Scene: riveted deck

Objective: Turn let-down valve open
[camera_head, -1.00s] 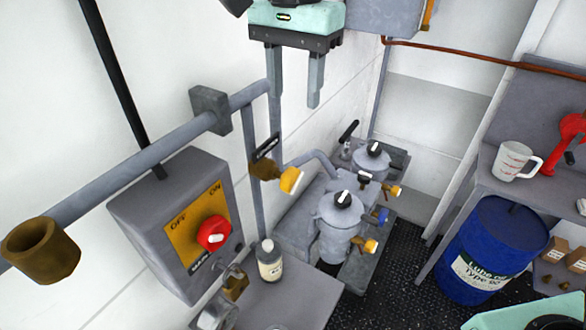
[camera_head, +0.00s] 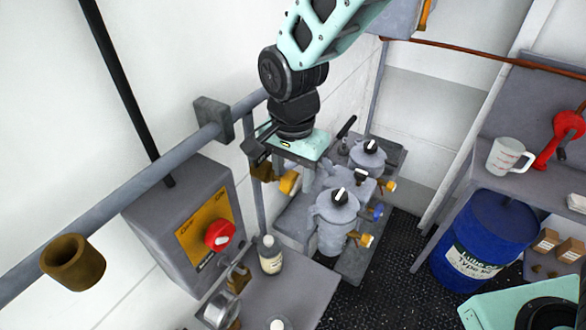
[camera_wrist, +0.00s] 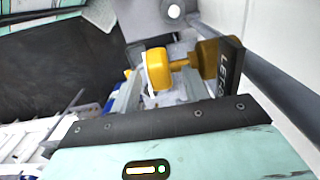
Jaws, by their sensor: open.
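The let-down valve is a brass fitting (camera_head: 262,172) with a yellow knob (camera_head: 289,182) on the wall-side pipe. The jaws are open and hold nothing. The fingers are partly hidden, and I cannot tell whether they touch the knob.
Grey filter housings (camera_head: 336,212) with small yellow and blue knobs stand close behind the gripper. A grey switch box (camera_head: 170,225) with a red rotary knob (camera_head: 219,235) and a white bottle (camera_head: 270,254) are nearer, at left. A blue drum (camera_head: 490,235) stands right. The dark floor between is clear.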

